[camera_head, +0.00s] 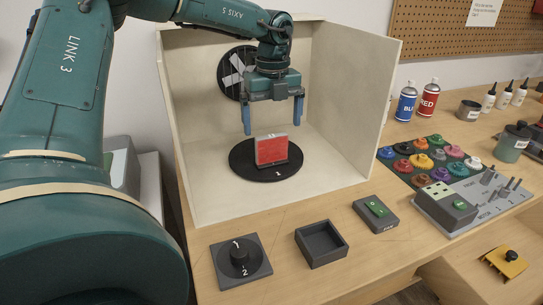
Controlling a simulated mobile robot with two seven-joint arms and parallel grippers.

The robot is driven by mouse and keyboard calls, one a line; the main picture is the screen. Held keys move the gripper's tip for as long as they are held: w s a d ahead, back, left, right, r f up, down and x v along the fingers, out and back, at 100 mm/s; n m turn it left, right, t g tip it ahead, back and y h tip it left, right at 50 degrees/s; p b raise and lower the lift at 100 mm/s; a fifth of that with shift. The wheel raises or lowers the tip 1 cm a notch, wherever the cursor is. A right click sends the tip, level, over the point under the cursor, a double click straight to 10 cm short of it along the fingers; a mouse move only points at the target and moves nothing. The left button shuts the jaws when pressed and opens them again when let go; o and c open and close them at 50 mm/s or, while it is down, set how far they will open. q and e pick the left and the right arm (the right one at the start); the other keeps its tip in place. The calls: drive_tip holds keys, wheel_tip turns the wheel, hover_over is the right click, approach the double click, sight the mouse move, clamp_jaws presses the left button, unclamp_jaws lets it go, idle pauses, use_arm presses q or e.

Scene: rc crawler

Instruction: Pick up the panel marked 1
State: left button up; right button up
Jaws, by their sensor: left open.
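A red panel (271,152) with a pale top strip stands upright on a black round turntable (241,161) inside an open cream booth. A white 1 is on the turntable just in front of the panel; I cannot read a mark on the panel itself. My left gripper (272,127) is open, pointing down just above the panel. Its two blue fingers are on either side of the panel's top, apart from it as far as I can tell. My right gripper is not in view.
The booth's walls (342,95) rise close around the gripper. In front are a dial marked 1 and 2 (240,259), an empty dark tray (321,243) and a green-switch box (376,214). Spray cans (406,101), coloured knobs and a control panel are at right.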

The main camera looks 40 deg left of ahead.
sight(271, 136)
use_arm(q)
drive_tip(key=f, duration=0.5)
drive_tip(key=shift+a+f+p, duration=0.1)
drive_tip(key=shift+a+p, duration=0.1)
drive_tip(key=shift+p, duration=0.2)
drive_tip(key=c, duration=1.4)
